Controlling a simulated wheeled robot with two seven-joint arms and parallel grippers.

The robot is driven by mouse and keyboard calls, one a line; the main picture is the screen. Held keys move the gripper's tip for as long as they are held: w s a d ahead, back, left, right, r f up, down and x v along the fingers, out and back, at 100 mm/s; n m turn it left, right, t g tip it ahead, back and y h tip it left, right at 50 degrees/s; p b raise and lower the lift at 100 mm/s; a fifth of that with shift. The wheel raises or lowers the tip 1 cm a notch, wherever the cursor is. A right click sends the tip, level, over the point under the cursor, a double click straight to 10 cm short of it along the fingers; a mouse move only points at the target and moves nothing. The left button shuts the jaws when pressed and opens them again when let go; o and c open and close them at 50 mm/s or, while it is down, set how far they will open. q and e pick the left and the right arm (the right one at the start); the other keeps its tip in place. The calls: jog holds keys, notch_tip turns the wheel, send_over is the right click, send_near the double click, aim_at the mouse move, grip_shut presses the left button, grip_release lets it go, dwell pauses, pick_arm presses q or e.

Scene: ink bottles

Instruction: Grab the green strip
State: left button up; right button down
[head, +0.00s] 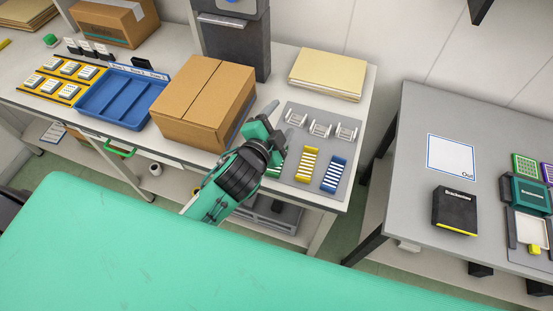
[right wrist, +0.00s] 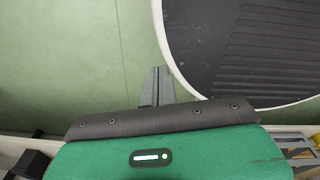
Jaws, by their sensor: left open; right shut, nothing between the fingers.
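The green strip (head: 276,166) lies on the grey mat (head: 317,180) at the front right of the far table, left of a yellow strip (head: 305,164) and a blue strip (head: 334,174). My left gripper and wrist cover much of the green strip in the head view. My left gripper (head: 279,121) is open and empty, with its fingers over the mat's left edge, close to the white holders. My right gripper (right wrist: 158,86) is shut and empty above the green floor in the right wrist view. It does not show in the head view.
Several white holders (head: 320,129) stand along the back of the mat. A closed cardboard box (head: 200,105) is just left of my left gripper, with a blue tray (head: 110,98) beyond it. Yellowish folders (head: 327,75) lie behind. A second table (head: 420,130) stands at the right.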

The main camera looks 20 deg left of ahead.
pick_arm(q)
jog(key=d+r+m+t+h, duration=0.2)
jog(key=d+r+m+h, duration=1)
jog(key=r+m, duration=0.35)
jog(key=s+d+r+m+g+h, duration=0.1)
jog(key=s+d+m+g+h, duration=0.35)
jog(key=m+g, duration=0.65)
jog(key=s+d+r+m+g+h, duration=0.15)
jog(key=s+d+m+g, duration=0.5)
jog(key=m, duration=0.85)
jog(key=m+y, duration=1.8)
jog(key=y, duration=0.2)
send_over(272, 173)
notch_tip(272, 173, down, 19)
jog(key=shift+n, duration=0.25)
notch_tip(272, 173, down, 8)
jog(key=shift+s+a+f+p, duration=0.1)
jog(key=shift+p, duration=0.95)
jog(key=shift+f, duration=0.15)
notch_tip(272, 173, down, 4)
jog(key=p, duration=0.3)
jog(key=shift+f, duration=0.45)
pick_arm(e)
jog(key=r, duration=0.5)
jog(key=shift+a, duration=0.35)
